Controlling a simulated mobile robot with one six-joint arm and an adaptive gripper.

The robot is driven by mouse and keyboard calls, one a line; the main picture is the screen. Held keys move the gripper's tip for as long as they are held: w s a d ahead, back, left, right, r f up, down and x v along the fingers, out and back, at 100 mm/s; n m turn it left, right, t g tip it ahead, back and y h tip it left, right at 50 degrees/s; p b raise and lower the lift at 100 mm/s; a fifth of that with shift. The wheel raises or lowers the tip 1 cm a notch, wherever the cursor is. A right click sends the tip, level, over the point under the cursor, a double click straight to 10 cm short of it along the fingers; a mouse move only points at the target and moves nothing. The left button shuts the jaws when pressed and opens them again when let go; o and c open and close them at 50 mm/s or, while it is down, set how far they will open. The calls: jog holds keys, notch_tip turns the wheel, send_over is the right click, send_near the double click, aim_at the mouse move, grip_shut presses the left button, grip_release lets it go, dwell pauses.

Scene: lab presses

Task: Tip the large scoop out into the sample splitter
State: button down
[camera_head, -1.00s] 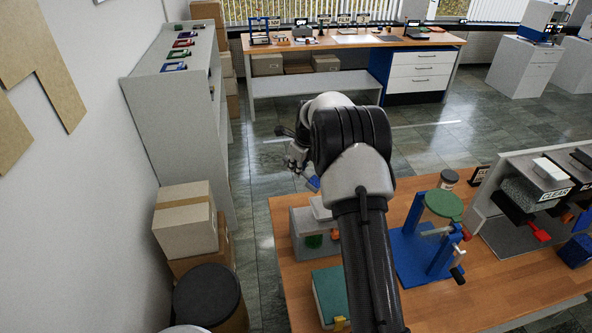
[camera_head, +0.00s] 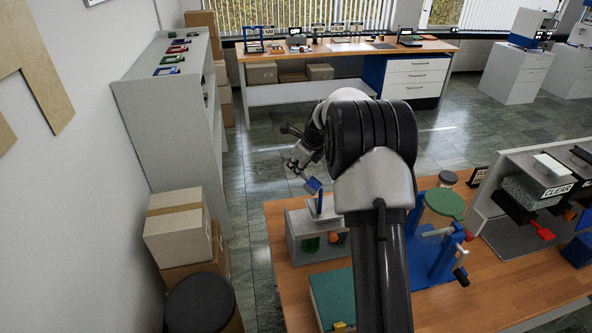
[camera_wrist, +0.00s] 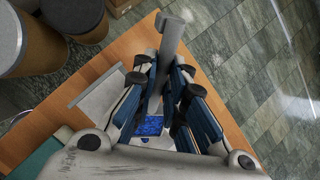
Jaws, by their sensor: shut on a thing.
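My gripper (camera_head: 300,155) is shut on a grey handle (camera_wrist: 171,40), seen between its fingers (camera_wrist: 160,95) in the wrist view. The handle looks like part of the large scoop. A blue piece (camera_head: 313,186) just below my gripper in the head view seems to be its scoop end. A speckled blue patch (camera_wrist: 150,126) shows below the fingers in the wrist view; I cannot tell if it is scoop or contents. A grey box (camera_head: 301,226) with green and orange parts in its front, probably the sample splitter, stands at the table's left end, just below the blue piece. My arm hides its right side.
A teal-topped box (camera_head: 327,298) sits in front of the grey box. A blue stand with a green disc (camera_head: 444,203) and a grey unit (camera_head: 529,190) marked CLEAR stand to the right. Cartons (camera_head: 176,229) and a dark-topped drum (camera_head: 203,303) are left of the table.

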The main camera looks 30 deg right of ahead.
aim_at(306, 177)
jog(key=shift+s+d+r+t+y+b, duration=0.1)
jog(key=shift+s+d+t+y+b, duration=0.25)
jog(key=shift+b, duration=1.6)
jog(key=shift+s+d+r+t+y+b, duration=0.15)
jog(key=shift+s+t+b, duration=0.45)
jog(key=shift+b, duration=1.3)
jog(key=shift+s+d+r+t+y+b, duration=0.1)
jog(key=shift+s+d+t+y+b, duration=0.25)
jog(key=shift+b, duration=1.6)
jog(key=shift+s+d+r+m+t+y+b, duration=0.15)
jog(key=shift+s+t+b, duration=0.25)
jog(key=shift+b, duration=0.9)
jog(key=shift+s+d+f+m+t+y+b, duration=0.1)
jog(key=shift+s+d+t+b, duration=0.2)
jog(key=shift+b, duration=1.05)
jog(key=shift+s+d+r+m+t+y+b, duration=0.15)
jog(key=shift+s+t+b, duration=0.3)
jog(key=shift+b, duration=0.85)
